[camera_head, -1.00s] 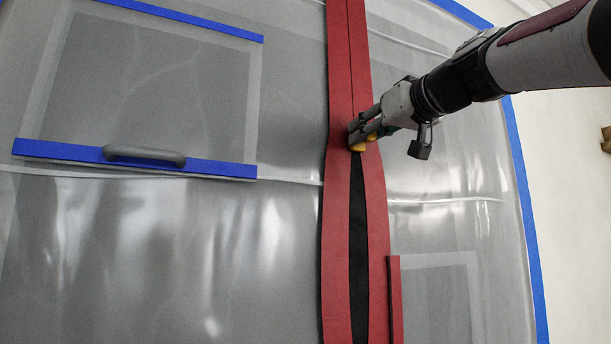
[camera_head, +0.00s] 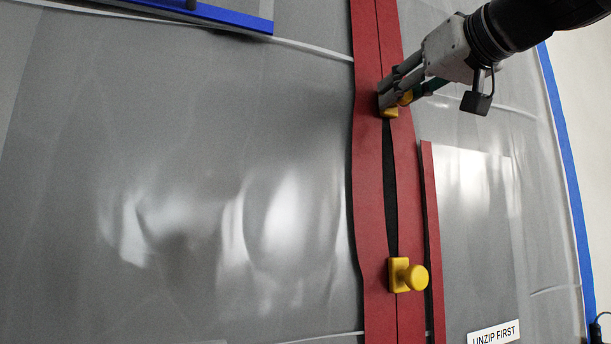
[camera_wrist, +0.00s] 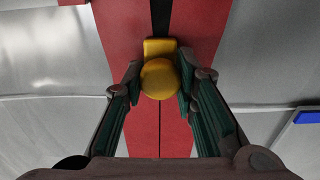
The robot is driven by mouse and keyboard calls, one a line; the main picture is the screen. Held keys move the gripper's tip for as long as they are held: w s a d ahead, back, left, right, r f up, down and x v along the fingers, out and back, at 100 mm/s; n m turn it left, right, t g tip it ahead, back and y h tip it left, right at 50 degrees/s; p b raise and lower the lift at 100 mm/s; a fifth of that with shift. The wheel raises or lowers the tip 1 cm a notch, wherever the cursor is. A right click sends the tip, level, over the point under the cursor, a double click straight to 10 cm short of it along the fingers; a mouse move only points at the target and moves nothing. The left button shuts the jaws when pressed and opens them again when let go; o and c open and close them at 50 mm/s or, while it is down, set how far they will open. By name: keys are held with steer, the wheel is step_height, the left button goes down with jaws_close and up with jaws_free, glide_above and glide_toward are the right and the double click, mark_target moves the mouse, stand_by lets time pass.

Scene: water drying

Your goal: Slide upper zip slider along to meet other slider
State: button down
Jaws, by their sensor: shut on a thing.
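The red zip strip (camera_head: 370,200) runs top to bottom in the head view, with a dark open gap (camera_head: 390,175) between two yellow sliders. My gripper (camera_head: 395,98) is at the upper slider (camera_head: 389,113), shut on its round knob, and hides part of it. In the wrist view the knob (camera_wrist: 159,79) sits between the fingers of my gripper (camera_wrist: 159,85), with the slider's plate behind it. The lower slider (camera_head: 408,275), a yellow plate with a round knob, is well below on the same strip, apart from my gripper.
Grey translucent sheeting (camera_head: 200,190) spreads on both sides of the strip. A clear panel (camera_head: 470,230) with a red edge lies to the right, above a label reading "UNZIP FIRST" (camera_head: 494,334). Blue tape (camera_head: 565,170) borders the right side.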

step_height(320, 180, down, 22)
steer(key=b, duration=1.9)
steer(key=shift+f+b, duration=0.1)
steer(key=shift+b, duration=0.3)
steer(key=c, duration=1.3)
jaws_free()
steer(key=v, duration=1.2)
steer(key=shift+w, duration=0.1)
